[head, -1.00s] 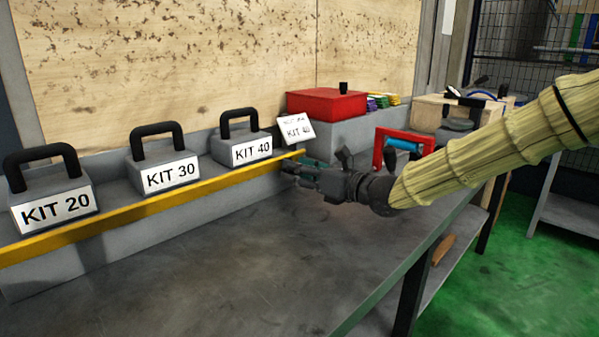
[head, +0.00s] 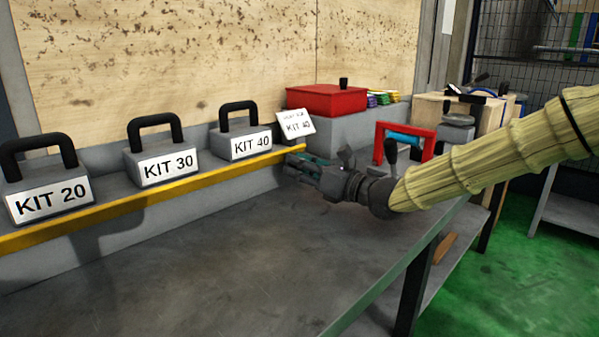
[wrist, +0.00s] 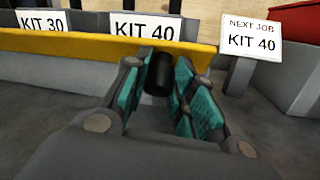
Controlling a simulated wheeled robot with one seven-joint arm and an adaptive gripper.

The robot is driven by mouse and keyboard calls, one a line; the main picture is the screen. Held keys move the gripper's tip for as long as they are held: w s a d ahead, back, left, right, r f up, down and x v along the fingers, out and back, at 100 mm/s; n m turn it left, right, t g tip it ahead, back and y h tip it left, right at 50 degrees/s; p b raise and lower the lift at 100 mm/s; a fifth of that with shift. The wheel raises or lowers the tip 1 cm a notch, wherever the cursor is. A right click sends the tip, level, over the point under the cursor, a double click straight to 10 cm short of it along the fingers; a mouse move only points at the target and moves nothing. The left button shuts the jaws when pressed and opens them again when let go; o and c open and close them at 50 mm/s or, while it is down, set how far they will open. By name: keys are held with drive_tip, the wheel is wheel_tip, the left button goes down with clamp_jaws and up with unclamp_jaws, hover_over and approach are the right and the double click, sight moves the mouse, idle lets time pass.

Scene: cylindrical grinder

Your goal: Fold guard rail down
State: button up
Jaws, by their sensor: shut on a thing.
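The guard rail (head: 150,199) is a long yellow bar along the front of the grey ledge, in front of the kit boxes. It also crosses the wrist view (wrist: 80,43). A short black knob (wrist: 159,75) stands out in front of the rail near its right end. My gripper (head: 300,168) is at that right end. In the wrist view its teal-padded fingers (wrist: 160,88) are on both sides of the knob and shut on it. The fingers hide how the knob joins the rail.
Weights labelled KIT 20 (head: 48,202), KIT 30 (head: 168,167) and KIT 40 (head: 250,145) stand behind the rail. A NEXT JOB KIT 40 card (wrist: 252,38) and a red box (head: 327,100) are right of them. The grey bench top (head: 200,260) is clear in front.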

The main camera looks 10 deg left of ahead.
drive_tip(key=shift+f, duration=0.1)
idle(0.3)
drive_tip(key=o, duration=1)
wheel_tip(320, 180, up, 10)
drive_tip(key=shift+r, duration=0.1)
